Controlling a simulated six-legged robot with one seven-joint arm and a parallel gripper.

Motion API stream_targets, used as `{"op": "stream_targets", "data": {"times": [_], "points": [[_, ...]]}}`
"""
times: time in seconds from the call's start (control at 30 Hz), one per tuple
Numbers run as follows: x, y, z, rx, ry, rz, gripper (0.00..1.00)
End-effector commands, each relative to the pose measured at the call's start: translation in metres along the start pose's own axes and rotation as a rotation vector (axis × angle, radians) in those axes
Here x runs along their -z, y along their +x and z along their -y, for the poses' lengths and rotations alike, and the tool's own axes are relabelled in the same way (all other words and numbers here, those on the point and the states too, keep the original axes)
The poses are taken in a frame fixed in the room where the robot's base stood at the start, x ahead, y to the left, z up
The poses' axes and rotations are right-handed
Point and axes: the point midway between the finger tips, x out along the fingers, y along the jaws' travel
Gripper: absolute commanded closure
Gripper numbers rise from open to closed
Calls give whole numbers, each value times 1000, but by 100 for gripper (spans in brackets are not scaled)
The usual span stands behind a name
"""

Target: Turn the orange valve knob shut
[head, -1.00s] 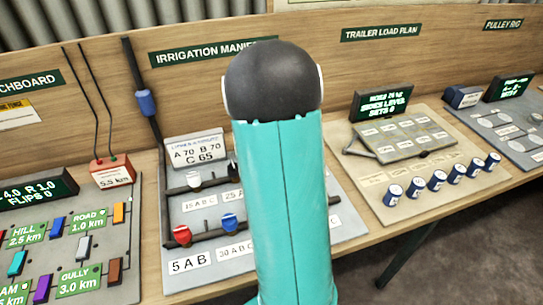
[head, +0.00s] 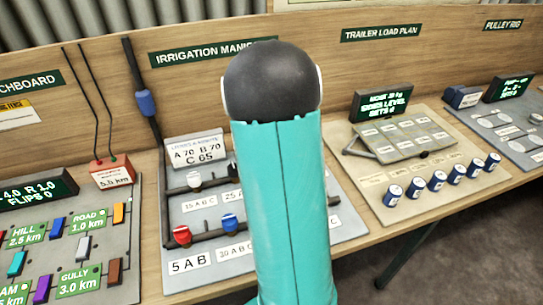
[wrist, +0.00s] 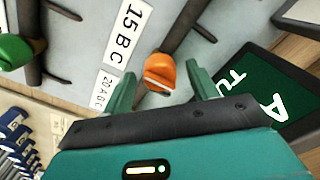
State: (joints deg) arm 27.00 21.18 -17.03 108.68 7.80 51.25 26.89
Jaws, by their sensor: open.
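The orange valve knob (wrist: 160,72) shows in the wrist view, mounted on a dark pipe, with a pale bar across its face. My gripper (wrist: 163,88) is open, with one green finger on each side of the knob in the picture. The knob appears between and slightly beyond the fingertips; I cannot tell whether either finger touches it. In the head view my teal arm covers the middle of the irrigation manifold board (head: 205,272), and the orange knob and my gripper are hidden there.
Other valves stand close by: a green knob (wrist: 15,52) in the wrist view, and red (head: 182,236), blue (head: 230,223) and white (head: 193,179) ones in the head view. A dark display (wrist: 265,100) lies beside the right finger. Load-plan cans (head: 437,180) stand further right.

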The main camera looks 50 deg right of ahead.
Motion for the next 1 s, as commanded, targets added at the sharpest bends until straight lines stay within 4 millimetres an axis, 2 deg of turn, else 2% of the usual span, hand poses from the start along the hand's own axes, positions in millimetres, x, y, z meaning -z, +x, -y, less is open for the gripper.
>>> {"op": "stream_targets", "data": {"times": [0.17,0.5,0.7,0.83,1.0], "points": [[1,-18,1,2,-1,-3,41],[1,-91,0,3,0,-5,41],[0,-126,0,2,0,-3,41],[0,-136,0,1,0,-2,41],[0,-138,0,1,0,-1,41]]}}
